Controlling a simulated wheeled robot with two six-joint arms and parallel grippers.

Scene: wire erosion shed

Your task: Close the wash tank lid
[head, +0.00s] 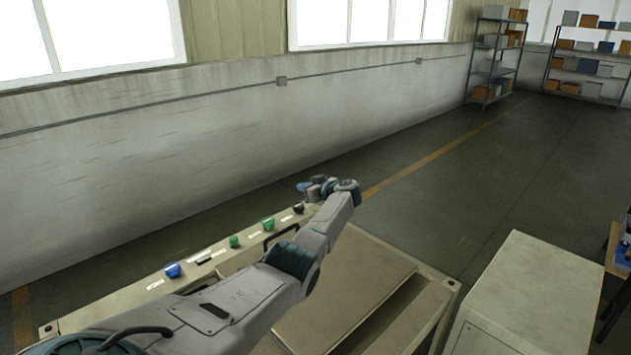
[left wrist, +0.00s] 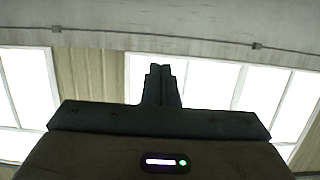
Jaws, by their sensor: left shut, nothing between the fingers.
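The wash tank (head: 452,287) is a beige box low in the head view, partly hidden by my left arm. A flat tan panel (head: 365,275), which looks like its lid, lies across its top, with a dark gap along the panel's right side. A black bar handle (head: 281,233) shows just behind my arm. How far the lid stands open is not clear. My left gripper (head: 306,186) is beyond the tank's far edge, above the floor in the picture, touching nothing visible. Its fingers (left wrist: 160,85) are together and empty in the left wrist view. My right gripper is not seen.
A control strip with a blue knob (head: 172,270), green buttons (head: 267,223) and a black knob (head: 298,208) runs along the tank's left side. A beige cabinet (head: 535,285) stands at the right. Shelves (head: 495,60) are far back; the floor between is clear.

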